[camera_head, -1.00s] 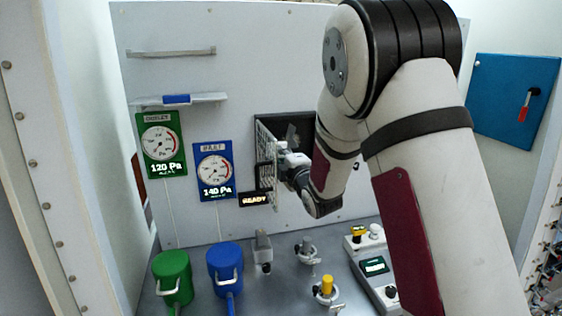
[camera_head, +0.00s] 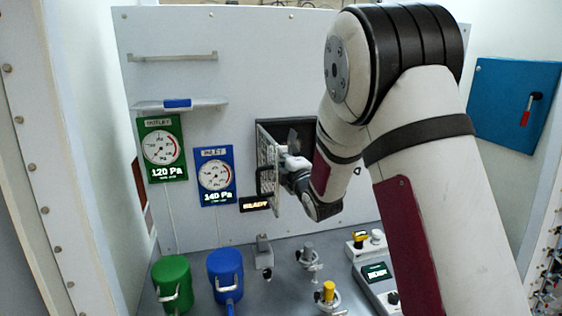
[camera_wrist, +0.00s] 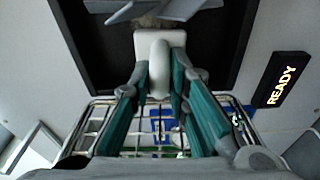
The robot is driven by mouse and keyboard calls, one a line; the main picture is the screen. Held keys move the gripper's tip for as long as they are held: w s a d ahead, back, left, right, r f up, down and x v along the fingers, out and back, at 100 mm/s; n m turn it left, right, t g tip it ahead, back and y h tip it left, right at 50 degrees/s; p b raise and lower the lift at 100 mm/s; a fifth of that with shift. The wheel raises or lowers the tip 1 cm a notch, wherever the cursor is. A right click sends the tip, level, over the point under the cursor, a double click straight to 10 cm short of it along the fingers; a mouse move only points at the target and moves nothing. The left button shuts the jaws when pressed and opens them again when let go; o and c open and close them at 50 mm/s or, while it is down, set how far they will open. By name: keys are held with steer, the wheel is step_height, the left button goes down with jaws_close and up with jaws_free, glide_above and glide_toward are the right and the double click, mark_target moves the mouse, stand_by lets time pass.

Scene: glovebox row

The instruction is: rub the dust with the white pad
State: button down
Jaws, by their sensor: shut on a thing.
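My gripper (camera_wrist: 160,75) is shut on the white pad (camera_wrist: 160,42), with the teal fingers on both sides of its grip. In the head view my gripper (camera_head: 288,165) is at the dark recess in the white wall, partly hidden by my arm. A speckled grey-brown patch that looks like dust (camera_wrist: 147,21) shows inside the recess, just beyond the pad in the wrist view. I cannot tell whether the pad touches it.
A wire mesh door (camera_head: 266,150) stands open at the recess's left side, close to my gripper. Grey slanted flaps (camera_wrist: 190,8) show in the recess. A READY sign (camera_wrist: 281,80) is beside it. Green (camera_head: 172,285) and blue (camera_head: 226,275) canisters stand below.

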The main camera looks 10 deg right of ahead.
steer(key=shift+w+b, duration=0.35)
steer(key=shift+w, duration=0.35)
steer(key=shift+d, duration=0.1)
steer(key=shift+d+b, duration=0.4)
steer(key=shift+d, duration=3.65)
